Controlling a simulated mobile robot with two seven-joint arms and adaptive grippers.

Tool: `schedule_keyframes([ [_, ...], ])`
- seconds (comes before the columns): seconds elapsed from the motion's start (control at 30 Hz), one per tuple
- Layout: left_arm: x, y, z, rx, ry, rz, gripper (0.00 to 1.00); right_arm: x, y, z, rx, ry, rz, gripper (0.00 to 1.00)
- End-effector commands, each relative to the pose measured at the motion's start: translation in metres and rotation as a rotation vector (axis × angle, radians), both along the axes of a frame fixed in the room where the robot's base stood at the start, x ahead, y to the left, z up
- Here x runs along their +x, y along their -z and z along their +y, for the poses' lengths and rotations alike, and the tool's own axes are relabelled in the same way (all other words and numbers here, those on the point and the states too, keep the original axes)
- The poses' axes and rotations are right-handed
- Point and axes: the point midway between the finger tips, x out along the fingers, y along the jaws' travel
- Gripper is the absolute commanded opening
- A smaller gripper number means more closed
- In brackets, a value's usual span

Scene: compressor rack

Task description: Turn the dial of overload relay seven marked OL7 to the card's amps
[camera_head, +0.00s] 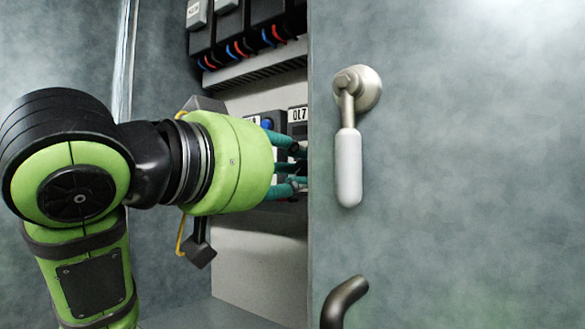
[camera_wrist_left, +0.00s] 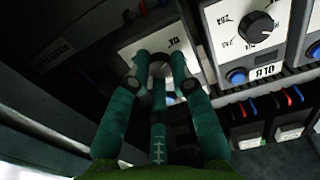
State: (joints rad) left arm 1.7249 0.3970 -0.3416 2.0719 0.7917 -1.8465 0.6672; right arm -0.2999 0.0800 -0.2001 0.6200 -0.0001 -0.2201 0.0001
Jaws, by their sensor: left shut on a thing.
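In the head view, my left gripper (camera_head: 297,165) reaches in from the left, its teal fingers at the relay marked OL7 (camera_head: 298,115), partly behind the grey door edge. In the left wrist view, the fingertips (camera_wrist_left: 160,75) close around the dial (camera_wrist_left: 160,64) on a pale relay face (camera_wrist_left: 128,53), which appears upside down. The fingers cover much of the dial, so its pointer and most of its scale cannot be read. No card with amps can be made out. My right gripper is not in view.
The neighbouring relay OL8 (camera_wrist_left: 268,70) has a black dial (camera_wrist_left: 256,27) and a blue button (camera_wrist_left: 236,76), close to the fingers. A grey door (camera_head: 450,160) with a white-gripped handle (camera_head: 348,165) stands right of the gripper. Black units with red and blue wires (camera_head: 245,48) sit above.

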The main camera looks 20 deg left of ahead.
Motion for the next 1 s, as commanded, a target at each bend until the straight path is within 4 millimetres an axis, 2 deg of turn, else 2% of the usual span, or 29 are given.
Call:
schedule_keyframes([
  [0.1, -0.001, -0.005, 0.001, -0.01, -0.001, -0.012, 0.0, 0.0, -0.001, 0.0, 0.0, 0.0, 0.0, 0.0],
  [0.13, -0.001, -0.005, 0.001, -0.01, -0.001, -0.012, 0.35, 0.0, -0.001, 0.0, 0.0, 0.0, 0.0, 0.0],
  [0.17, -0.001, -0.005, 0.001, -0.01, -0.001, -0.012, 0.46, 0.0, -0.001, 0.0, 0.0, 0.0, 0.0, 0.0],
  [0.57, -0.004, -0.003, 0.002, -0.004, -0.001, -0.007, 0.46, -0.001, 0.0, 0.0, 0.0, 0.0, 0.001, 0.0],
  [0.73, -0.026, -0.003, 0.01, -0.003, -0.001, -0.012, 0.46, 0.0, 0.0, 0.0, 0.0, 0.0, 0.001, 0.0],
  [1.0, -0.081, -0.004, 0.031, -0.004, -0.007, -0.016, 0.46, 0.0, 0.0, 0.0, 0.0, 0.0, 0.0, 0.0],
])
